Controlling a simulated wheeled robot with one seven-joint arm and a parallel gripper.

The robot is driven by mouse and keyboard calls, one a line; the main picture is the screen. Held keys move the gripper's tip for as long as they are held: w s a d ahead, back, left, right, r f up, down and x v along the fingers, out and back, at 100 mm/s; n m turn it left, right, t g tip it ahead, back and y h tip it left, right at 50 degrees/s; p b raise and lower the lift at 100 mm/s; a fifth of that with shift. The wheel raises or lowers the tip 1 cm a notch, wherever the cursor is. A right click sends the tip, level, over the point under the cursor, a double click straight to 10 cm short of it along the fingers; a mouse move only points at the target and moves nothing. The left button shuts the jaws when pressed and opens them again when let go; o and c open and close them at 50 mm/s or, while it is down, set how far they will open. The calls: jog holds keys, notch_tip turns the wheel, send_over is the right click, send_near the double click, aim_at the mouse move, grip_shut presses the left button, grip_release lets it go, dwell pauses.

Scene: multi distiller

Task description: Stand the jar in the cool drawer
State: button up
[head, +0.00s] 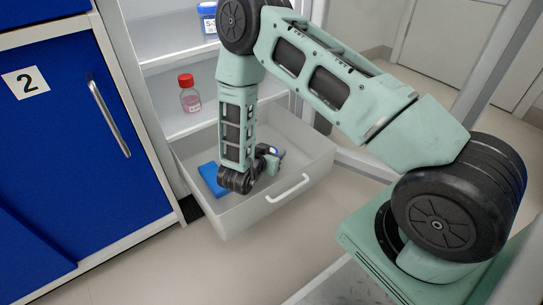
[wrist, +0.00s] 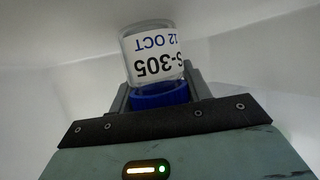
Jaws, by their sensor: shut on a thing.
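The jar (wrist: 150,52) is clear with a blue lid and a white label reading "S-305" and "12 OCT". In the wrist view my gripper (wrist: 160,95) is shut around its blue lid, and the body points away from the gripper. In the head view my gripper (head: 268,158) is inside the open drawer (head: 235,222), a pale pull-out bin with a white handle. Only a small blue and white part of the jar (head: 276,152) shows there. I cannot tell whether the jar touches the drawer floor.
A blue block (head: 212,179) lies in the drawer, left of my gripper. A red-capped bottle (head: 189,94) stands on the shelf above, and a blue-labelled container (head: 208,18) on a higher shelf. A blue cabinet (head: 85,130) marked 2 stands at left.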

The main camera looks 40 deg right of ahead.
jog(key=o, duration=1)
jog(key=shift+a+r, duration=0.1)
jog(key=shift+r, duration=0.15)
jog(key=p+v, duration=0.4)
jog(key=v, duration=0.2)
jog(key=shift+r, duration=0.1)
jog(key=shift+s+a+p, duration=0.3)
jog(key=shift+a+p, duration=0.05)
jog(key=shift+a, duration=0.15)
